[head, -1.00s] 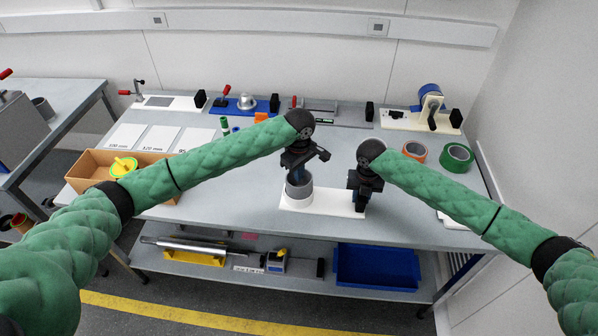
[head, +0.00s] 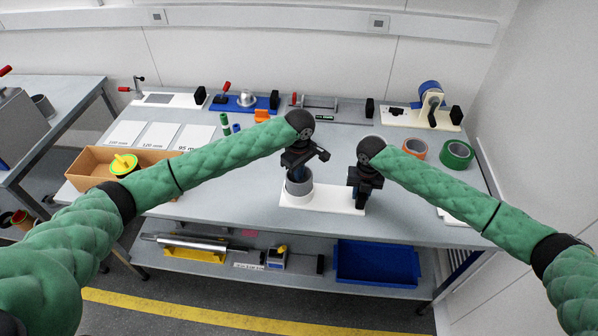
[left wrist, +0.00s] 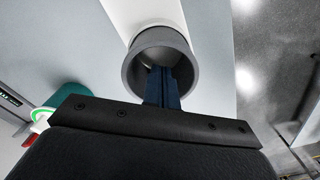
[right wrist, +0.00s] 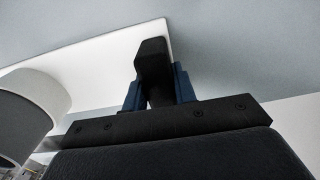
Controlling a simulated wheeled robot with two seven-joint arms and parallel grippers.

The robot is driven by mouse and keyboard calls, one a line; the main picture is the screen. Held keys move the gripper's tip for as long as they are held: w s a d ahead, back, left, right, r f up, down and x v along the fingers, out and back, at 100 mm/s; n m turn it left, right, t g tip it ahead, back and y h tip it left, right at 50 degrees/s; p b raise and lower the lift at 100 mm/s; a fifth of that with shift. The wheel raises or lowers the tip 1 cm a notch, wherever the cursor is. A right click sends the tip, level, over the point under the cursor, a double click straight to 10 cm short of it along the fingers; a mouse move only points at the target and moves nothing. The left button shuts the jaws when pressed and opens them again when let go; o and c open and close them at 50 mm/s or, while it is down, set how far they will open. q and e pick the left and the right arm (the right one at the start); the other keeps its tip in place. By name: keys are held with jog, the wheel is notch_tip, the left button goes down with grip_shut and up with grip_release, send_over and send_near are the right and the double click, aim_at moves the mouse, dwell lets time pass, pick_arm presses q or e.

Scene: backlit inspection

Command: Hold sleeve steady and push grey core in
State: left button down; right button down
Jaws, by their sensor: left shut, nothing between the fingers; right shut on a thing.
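The grey sleeve (head: 298,194) stands upright on a white base plate (head: 335,199) near the front of the bench. My left gripper (head: 296,172) is shut and empty and points down at the sleeve's mouth. In the left wrist view its blue fingers (left wrist: 161,85) reach over the rim into the sleeve's opening (left wrist: 160,58). I cannot tell the grey core apart inside the sleeve; fingers and shadow hide part of the bore. My right gripper (head: 362,197) is shut on a black upright block (right wrist: 152,62) at the plate's right end. The sleeve shows at left in the right wrist view (right wrist: 20,120).
A cardboard box (head: 85,168) with a yellow-topped item stands at the left. Orange (head: 414,150) and green (head: 457,155) tape rolls lie at the right. Fixtures line the back edge. A blue bin (head: 376,264) sits on the lower shelf.

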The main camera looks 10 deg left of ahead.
pick_arm(q)
jog(key=shift+r, duration=0.1)
notch_tip(320, 180, up, 15)
jog(key=shift+f, duration=0.2)
dwell(0.9)
notch_tip(320, 180, down, 12)
jog(key=shift+f, duration=0.15)
dwell(0.7)
jog(key=shift+f, duration=1.25)
dwell(0.9)
jog(key=shift+r, duration=0.1)
